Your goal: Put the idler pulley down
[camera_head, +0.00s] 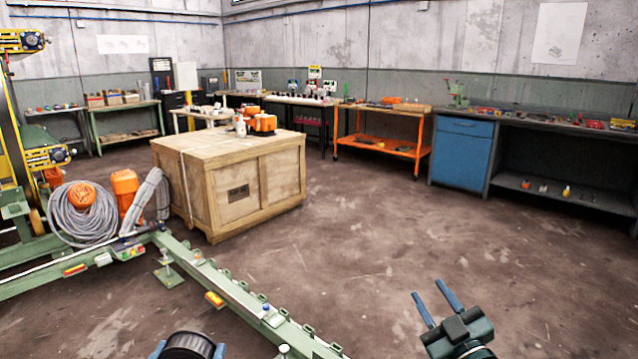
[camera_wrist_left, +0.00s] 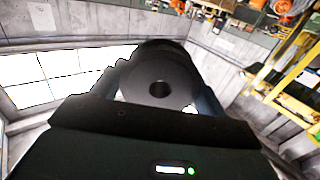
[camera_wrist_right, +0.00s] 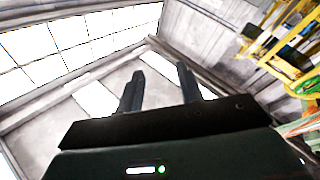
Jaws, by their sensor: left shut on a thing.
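The idler pulley (camera_wrist_left: 158,78) is a dark round cylinder with a hole in its middle. My left gripper (camera_head: 187,350) is shut on it, with a blue finger on each side. The pulley (camera_head: 188,344) also shows at the bottom edge of the head view, partly cut off. It is held up, and nothing shows beneath it. My right gripper (camera_head: 436,300) is at the bottom right of the head view. Its two blue fingers are apart and empty; they also show in the right wrist view (camera_wrist_right: 160,88).
A wooden crate (camera_head: 243,213) stands ahead, with orange items on top. A green rail (camera_head: 235,290) runs from the left to the bottom middle. Workbenches line the walls, including a blue cabinet (camera_head: 460,153) and an orange cart (camera_head: 377,143). The floor (camera_head: 370,240) right of the crate is clear.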

